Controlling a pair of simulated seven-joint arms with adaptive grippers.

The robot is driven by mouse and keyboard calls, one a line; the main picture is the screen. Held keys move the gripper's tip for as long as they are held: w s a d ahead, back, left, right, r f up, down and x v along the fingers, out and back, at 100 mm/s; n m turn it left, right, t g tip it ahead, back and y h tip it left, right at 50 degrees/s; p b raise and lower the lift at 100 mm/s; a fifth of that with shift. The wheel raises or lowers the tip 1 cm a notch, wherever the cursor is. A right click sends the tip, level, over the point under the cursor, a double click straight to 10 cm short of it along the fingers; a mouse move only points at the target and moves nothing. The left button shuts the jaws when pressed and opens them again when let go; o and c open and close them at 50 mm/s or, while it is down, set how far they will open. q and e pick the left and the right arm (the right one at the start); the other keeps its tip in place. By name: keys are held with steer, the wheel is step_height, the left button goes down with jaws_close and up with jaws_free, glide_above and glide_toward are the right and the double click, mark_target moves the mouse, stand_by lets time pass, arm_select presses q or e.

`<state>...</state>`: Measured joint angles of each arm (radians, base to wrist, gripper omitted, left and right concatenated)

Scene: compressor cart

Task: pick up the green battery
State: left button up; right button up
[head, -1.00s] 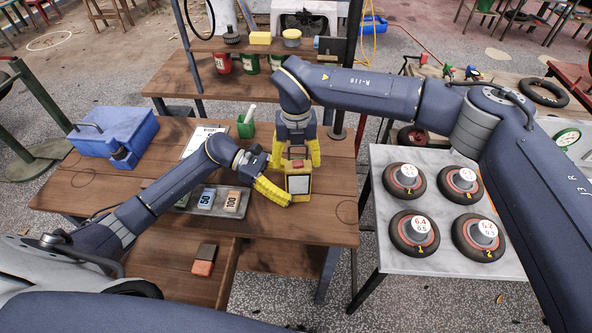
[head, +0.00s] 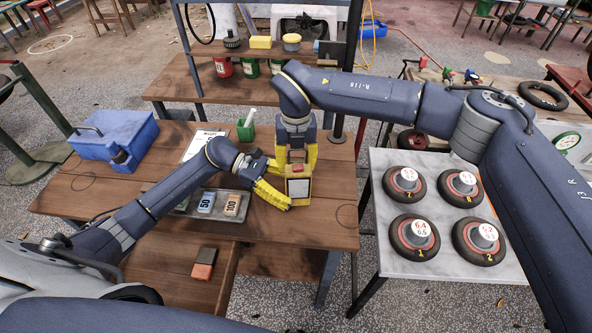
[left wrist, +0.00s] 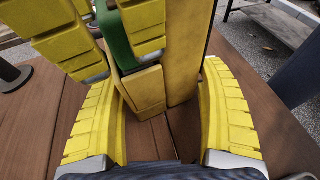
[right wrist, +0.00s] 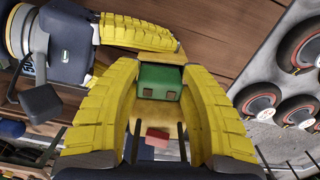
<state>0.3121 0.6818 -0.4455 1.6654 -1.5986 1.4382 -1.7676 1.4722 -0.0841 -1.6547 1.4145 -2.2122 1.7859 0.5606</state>
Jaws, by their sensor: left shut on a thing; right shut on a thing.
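The yellow device (head: 299,189) with a pale screen and a red part on top stands on the wooden table. My left gripper (head: 282,184) is shut on the device's body from the left; its fingers flank the yellow body in the left wrist view (left wrist: 165,100). The green battery (right wrist: 159,82) lies between my right gripper's fingers (right wrist: 160,95), with two dark contacts facing the camera. It also shows in the left wrist view (left wrist: 113,40). My right gripper (head: 298,158) points down from above and is shut on it. I cannot tell whether the battery is inside the device.
A tray (head: 182,207) with labelled 50 and 100 blocks lies left of the device. A marble table (head: 385,262) with several wheels is at right.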

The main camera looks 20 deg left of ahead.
steer(key=shift+r, duration=0.1)
step_height(320, 180, up, 10)
steer(key=shift+f, duration=0.1)
stand_by(0.4)
arm_select(q)
steer(key=o, duration=0.9)
